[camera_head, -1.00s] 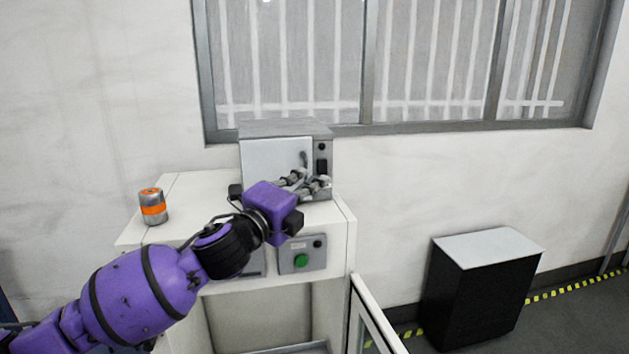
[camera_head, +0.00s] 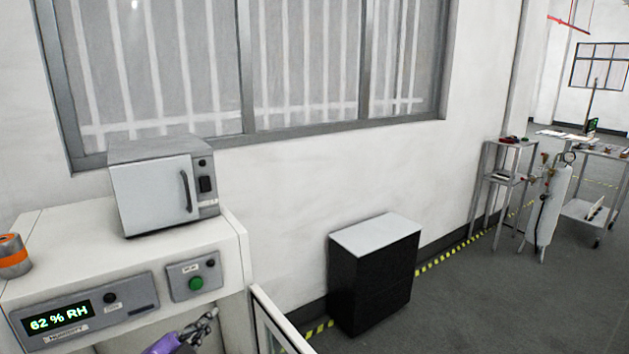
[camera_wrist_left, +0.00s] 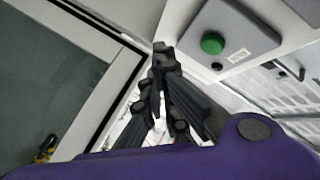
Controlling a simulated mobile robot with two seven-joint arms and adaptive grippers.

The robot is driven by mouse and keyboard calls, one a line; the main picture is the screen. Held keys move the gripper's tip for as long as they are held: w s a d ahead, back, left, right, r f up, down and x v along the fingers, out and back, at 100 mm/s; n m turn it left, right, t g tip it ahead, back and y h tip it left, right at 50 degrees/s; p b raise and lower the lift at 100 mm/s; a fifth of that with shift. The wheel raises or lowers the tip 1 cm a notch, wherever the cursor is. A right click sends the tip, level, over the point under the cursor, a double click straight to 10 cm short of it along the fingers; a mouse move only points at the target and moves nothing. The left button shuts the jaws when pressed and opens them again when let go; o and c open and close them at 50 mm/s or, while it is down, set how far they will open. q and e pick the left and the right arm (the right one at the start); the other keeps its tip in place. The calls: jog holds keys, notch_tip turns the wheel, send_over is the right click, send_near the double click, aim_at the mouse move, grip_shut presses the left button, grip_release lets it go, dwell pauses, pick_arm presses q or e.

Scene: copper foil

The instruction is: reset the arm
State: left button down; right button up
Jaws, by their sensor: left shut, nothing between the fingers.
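My left arm (camera_head: 165,343) shows only as a small purple piece at the bottom edge of the head view. Its left gripper (camera_head: 209,317) is shut and empty, in front of the white cabinet (camera_head: 236,262) and below the panel with the green button (camera_head: 196,283). The dark fingers of the left gripper (camera_wrist_left: 163,75) also show in the left wrist view, near the open glass door (camera_wrist_left: 65,70) and the green button (camera_wrist_left: 212,43). My right gripper is not in view.
A grey oven-like box (camera_head: 152,193) with a closed door stands on the cabinet, beside a silver-orange can (camera_head: 12,256). A humidity display (camera_head: 60,317) reads 62 % RH. A black box (camera_head: 372,277) and a gas cylinder (camera_head: 553,200) stand right, with open floor between.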

pick_arm(q)
jog(key=s+d+f+n+g+y+p, duration=0.2)
jog(key=s+f+n+g, duration=0.35)
jog(key=s+f, duration=1.35)
jog(key=s+d+f+n, duration=0.1)
jog(key=s+f+n, duration=0.2)
jog(key=s, duration=0.7)
jog(key=s+d+f+n+g, duration=0.1)
jog(key=s+f+n, duration=0.2)
jog(key=s, duration=0.6)
notch_tip(320, 180, down, 2)
jog(key=shift+s+f+y+p, duration=0.15)
jog(key=shift+s+y+p, duration=0.2)
jog(key=shift+y+p, duration=0.05)
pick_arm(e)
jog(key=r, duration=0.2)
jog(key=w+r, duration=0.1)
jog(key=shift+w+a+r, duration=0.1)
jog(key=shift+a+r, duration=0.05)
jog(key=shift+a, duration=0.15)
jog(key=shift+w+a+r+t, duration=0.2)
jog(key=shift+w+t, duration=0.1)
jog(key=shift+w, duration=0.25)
